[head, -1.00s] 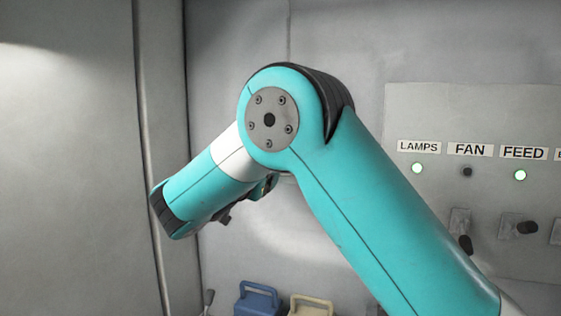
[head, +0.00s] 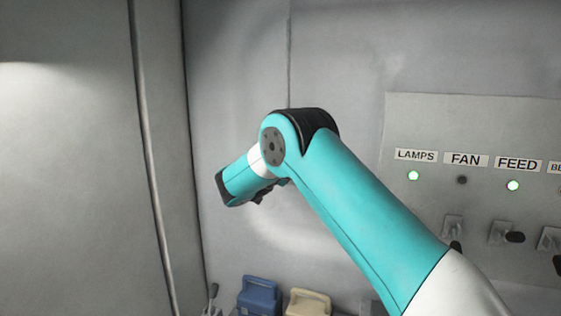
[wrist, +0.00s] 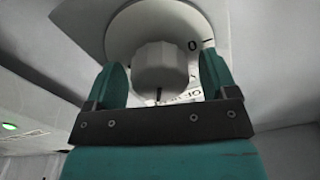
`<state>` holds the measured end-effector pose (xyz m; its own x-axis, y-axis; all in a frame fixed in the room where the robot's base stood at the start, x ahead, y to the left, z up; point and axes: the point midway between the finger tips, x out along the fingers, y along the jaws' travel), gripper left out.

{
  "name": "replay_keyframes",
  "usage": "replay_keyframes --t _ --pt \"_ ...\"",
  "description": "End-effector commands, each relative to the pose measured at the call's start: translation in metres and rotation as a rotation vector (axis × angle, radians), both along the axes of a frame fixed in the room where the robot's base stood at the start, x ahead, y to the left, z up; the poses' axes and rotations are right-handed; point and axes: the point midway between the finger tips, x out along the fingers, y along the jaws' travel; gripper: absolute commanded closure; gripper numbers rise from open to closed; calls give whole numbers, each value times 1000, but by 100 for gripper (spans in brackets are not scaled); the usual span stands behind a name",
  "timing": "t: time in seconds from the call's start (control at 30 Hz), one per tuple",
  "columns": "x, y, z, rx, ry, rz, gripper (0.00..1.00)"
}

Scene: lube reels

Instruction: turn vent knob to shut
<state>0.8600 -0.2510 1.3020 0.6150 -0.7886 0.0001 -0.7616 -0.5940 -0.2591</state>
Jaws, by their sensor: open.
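The vent knob (wrist: 160,68) is a pale grey fluted knob on a round white dial (wrist: 128,36) in the wrist view. The dial carries dark marks, with a "0" at its right; other lettering below the knob is partly hidden. My gripper (wrist: 163,75) is open, with one teal finger on each side of the knob. A gap seems to show at each side; contact cannot be told. In the head view my arm hides the knob, and my gripper's fingers are not visible there.
A switch panel (head: 460,120) with LAMPS, FAN and FEED labels is on the right wall. The LAMPS and FEED lights are green, the FAN light dark. A blue can (head: 259,297) and a cream can (head: 307,303) stand below my arm.

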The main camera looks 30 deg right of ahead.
Motion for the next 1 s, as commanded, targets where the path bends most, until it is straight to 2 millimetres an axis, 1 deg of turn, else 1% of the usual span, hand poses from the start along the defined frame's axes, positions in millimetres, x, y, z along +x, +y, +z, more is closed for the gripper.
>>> replay_keyframes --t 0.17,0.2,0.27,0.3,0.37,0.4,0.43,0.73,1.0 --pt "0 0 0 0 0 0 21" --pt "0 0 0 0 0 0 23" --pt "0 0 0 0 0 0 37" --pt "0 0 0 0 0 0 46" --pt "0 0 0 0 0 0 60" --pt "0 0 0 0 0 0 69" --pt "0 0 0 0 0 0 70" --pt "0 0 -2 -17 24 -1 70" --pt "-1 0 -4 -107 140 -2 70"
